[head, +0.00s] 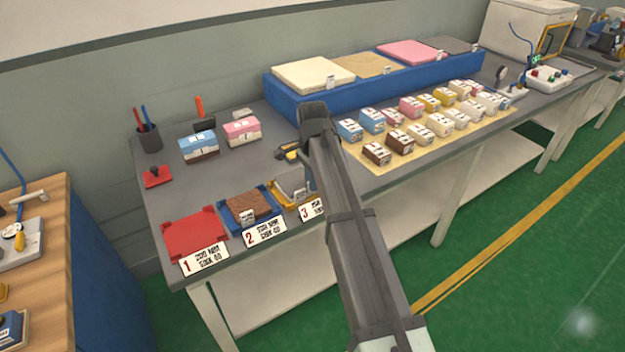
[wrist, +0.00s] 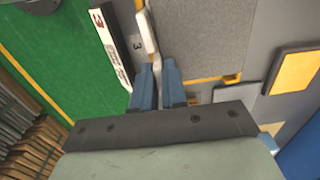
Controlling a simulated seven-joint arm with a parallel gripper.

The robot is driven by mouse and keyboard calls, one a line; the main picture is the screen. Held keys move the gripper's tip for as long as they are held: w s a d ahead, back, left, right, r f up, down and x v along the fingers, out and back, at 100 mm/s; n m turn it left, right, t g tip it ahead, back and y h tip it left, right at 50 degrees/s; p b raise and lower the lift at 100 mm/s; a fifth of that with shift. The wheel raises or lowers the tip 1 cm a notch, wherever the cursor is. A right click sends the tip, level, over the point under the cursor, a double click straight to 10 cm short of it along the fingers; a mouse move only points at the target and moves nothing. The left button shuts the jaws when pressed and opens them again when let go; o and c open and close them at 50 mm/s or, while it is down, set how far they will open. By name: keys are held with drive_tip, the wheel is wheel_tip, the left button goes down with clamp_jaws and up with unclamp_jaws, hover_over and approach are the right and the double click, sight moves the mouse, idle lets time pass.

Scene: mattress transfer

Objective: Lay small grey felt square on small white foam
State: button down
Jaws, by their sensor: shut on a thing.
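My gripper (wrist: 159,84) points down at station 3, its two blue fingers close together. A flat grey square (wrist: 208,38), which looks like the small felt, lies right beside the fingers in the wrist view. The fingers are shut at its edge; the exact pinch is hard to see. A narrow pale strip (wrist: 151,36) shows along its left side; I cannot tell whether this is the white foam or a tag. In the head view a pale piece (head: 289,189) shows in the yellow tray (head: 279,201), partly hidden by my arm. Whether felt and foam touch is unclear.
A red tray (head: 195,234) and a blue tray with a brown pad (head: 248,205) stand to the left. A small yellow pad (wrist: 299,72) lies near my gripper. A blue platform (head: 400,86) with large sheets is behind, and several small layered blocks (head: 411,107) stand right.

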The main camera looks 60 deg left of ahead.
drive_tip(key=c, duration=1.2)
unclamp_jaws()
drive_tip(key=shift+o, duration=0.2)
drive_tip(key=shift+r, duration=0.1)
